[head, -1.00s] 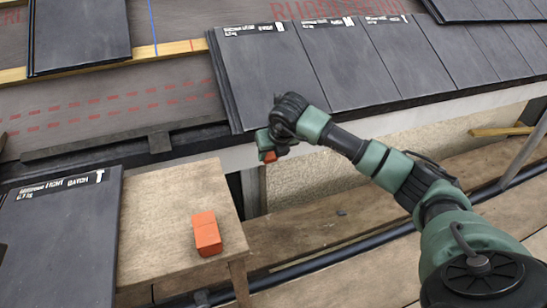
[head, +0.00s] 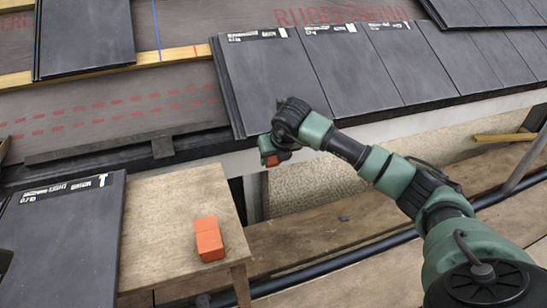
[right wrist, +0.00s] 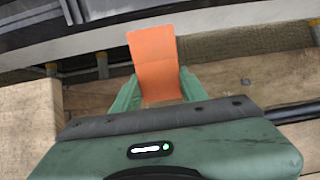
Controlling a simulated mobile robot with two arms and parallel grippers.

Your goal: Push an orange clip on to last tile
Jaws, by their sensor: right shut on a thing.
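My right gripper (head: 271,157) is below the lower edge of the laid tiles, near the left end of the row. It is shut on an orange clip (right wrist: 155,65), which stands out between the two green fingers in the right wrist view. In the head view only a small orange part of it shows. The last tile (head: 268,75), at the left end of the row, lies just above the gripper; the clip looks apart from it. My left gripper is not in view.
Another tile stack (head: 85,38) rests on the batten at the upper left. A dark pipe (head: 330,266) runs along the plank floor (head: 350,285).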

